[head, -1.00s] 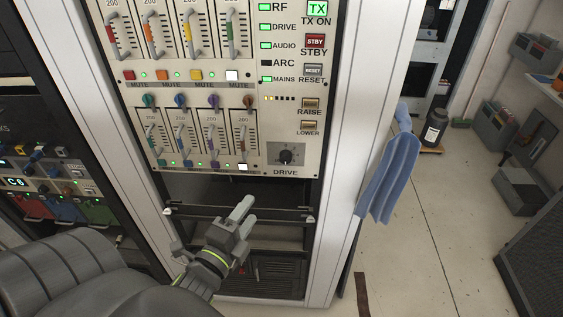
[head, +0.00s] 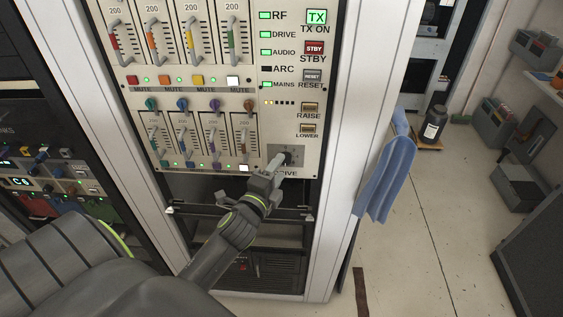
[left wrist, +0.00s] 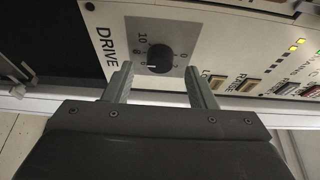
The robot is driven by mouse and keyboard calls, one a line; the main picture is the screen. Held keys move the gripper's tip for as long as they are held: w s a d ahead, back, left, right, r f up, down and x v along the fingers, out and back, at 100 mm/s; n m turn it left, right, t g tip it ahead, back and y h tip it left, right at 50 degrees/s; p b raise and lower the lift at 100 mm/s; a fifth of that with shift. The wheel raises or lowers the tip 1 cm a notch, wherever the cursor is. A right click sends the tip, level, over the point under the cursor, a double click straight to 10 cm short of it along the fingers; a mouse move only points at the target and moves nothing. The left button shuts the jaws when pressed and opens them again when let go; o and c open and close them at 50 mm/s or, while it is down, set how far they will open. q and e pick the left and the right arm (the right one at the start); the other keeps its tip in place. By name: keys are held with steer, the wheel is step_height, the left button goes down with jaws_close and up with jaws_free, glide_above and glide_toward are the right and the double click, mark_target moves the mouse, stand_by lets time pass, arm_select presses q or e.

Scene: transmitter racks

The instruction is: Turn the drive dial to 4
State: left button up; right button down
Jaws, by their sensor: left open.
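The drive dial is a black round knob (left wrist: 160,58) on a grey square plate (left wrist: 150,34) at the panel's lower right corner, by the word DRIVE. In the left wrist view the knob sits between the two finger tips of my left gripper (left wrist: 158,80), which is open. In the head view my left gripper (head: 280,165) reaches up to the plate and hides much of the dial. My right gripper is not in view.
The RAISE (head: 309,108) and LOWER (head: 308,129) buttons sit just above the dial. Faders and small coloured knobs fill the panel to its left. An open rack bay with a rail (head: 240,212) lies below. A blue cloth (head: 386,175) hangs on the rack's right side.

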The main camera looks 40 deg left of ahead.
mark_target(285, 163)
arm_select(q)
steer(key=shift+w+a, duration=0.2)
steer(key=shift+w, duration=1.1)
steer(key=shift+c, duration=0.2)
